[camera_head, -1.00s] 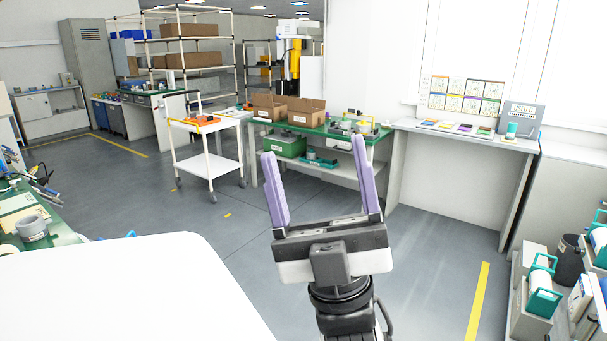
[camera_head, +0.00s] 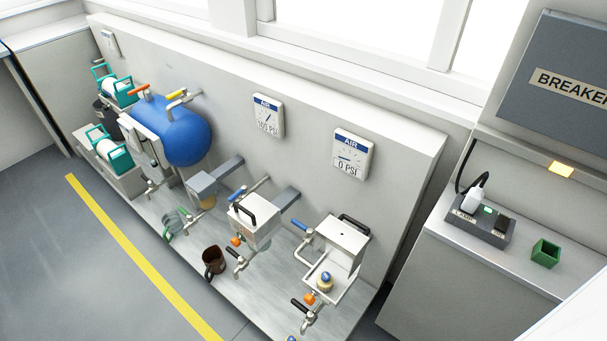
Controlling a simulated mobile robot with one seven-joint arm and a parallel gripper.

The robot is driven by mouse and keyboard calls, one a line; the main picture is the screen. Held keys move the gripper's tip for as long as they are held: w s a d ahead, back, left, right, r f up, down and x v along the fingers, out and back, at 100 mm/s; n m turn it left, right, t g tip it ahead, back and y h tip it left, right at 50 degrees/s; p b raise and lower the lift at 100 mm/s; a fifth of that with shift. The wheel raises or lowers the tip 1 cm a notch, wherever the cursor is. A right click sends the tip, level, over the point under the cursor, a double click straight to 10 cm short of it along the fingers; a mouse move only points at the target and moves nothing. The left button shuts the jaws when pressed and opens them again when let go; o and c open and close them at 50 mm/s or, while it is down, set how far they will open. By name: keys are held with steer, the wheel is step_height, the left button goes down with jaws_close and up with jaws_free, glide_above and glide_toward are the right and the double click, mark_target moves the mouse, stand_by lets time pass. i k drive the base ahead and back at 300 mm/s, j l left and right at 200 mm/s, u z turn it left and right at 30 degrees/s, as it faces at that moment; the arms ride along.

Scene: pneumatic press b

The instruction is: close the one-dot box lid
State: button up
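Two small white boxes stand on the grey bench at the wall. The right box (camera_head: 330,287) has its lid (camera_head: 341,246) raised upright, with a black handle at its top edge. One small dark mark shows on that lid, too small to be sure it is the dot. A round yellow and blue piece (camera_head: 326,280) sits in the open box. The left box (camera_head: 254,221) looks shut, with a black handle on top; I cannot make out dots on it. My gripper is out of view.
Valves with orange and black handles and a brown mug (camera_head: 213,262) surround the boxes. A blue tank (camera_head: 185,135) stands left. Gauges (camera_head: 352,154) read 0 PSI and 100 PSI (camera_head: 267,116). Floor is clear at lower left.

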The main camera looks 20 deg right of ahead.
mark_target(348, 241)
steer(key=k+l+z, duration=0.1)
steer(key=k+z, duration=0.2)
steer(key=k, duration=0.15)
steer(key=k+l+z, duration=0.3)
steer(key=k, duration=0.15)
steer(key=i+l+u, duration=0.1)
steer(key=l, duration=0.25)
steer(key=i+l+u, duration=0.1)
steer(key=i+l, duration=0.2)
steer(key=i+l+u, duration=0.1)
steer(key=l, duration=0.35)
steer(key=i, duration=0.1)
